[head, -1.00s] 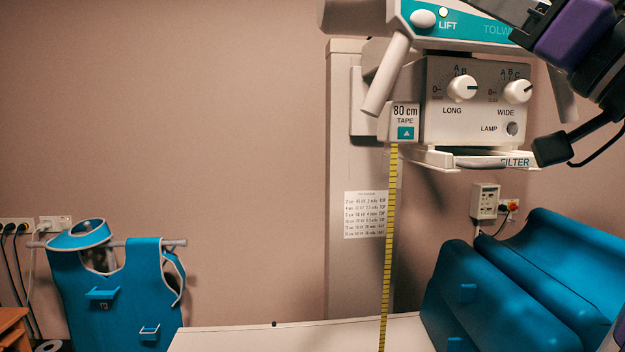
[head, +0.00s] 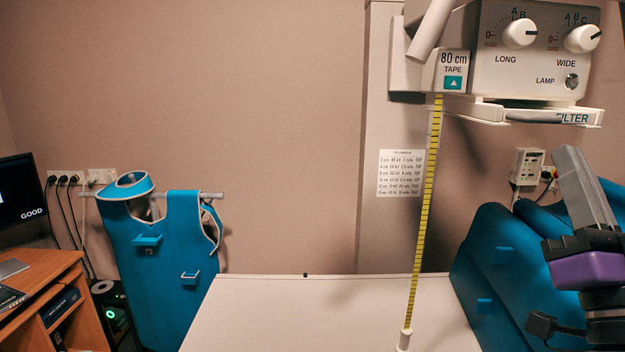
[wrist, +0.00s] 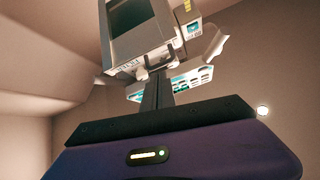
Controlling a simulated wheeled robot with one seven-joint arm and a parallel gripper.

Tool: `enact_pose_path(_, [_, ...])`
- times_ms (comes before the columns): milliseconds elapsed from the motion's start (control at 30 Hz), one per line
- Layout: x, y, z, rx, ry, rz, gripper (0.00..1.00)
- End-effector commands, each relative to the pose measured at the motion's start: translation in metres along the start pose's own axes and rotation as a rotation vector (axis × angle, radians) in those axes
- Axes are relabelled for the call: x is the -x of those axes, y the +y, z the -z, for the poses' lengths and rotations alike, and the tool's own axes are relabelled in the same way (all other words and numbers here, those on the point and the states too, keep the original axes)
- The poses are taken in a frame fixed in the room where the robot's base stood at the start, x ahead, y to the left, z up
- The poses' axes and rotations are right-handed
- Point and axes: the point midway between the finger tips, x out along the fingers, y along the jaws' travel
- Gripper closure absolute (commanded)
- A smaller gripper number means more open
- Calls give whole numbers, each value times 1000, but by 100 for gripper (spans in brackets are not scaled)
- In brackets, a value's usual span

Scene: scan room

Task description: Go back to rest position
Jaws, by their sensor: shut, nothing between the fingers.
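My gripper (head: 572,158) is at the right edge of the head view, above a purple wrist part. Its grey fingers point up and slightly left, pressed together with nothing between them. They appear in front of the blue cushions, and I cannot tell how far apart the two are. In the wrist view my gripper (wrist: 157,82) also shows as one closed dark shape above the purple housing. The X-ray tube head (wrist: 140,35) shows beyond the fingertips there.
The tube head (head: 505,70) with knobs hangs at top right; its yellow tape (head: 425,190) reaches down to the white table (head: 300,310). Blue cushions (head: 480,260) stand at right. A blue apron (head: 175,260) hangs at left, beside a wooden desk (head: 65,270) and monitor (head: 20,195).

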Motion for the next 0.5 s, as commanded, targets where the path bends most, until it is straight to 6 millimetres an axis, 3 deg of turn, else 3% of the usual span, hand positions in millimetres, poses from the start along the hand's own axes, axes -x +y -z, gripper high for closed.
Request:
enact_pose_path(33, [21,3,-18,10,-30,-19,100])
enact_pose_path(200, [85,10,-57,57,-108,-64,100])
enact_pose_path(500, [204,7,-104,138,-277,-102,100])
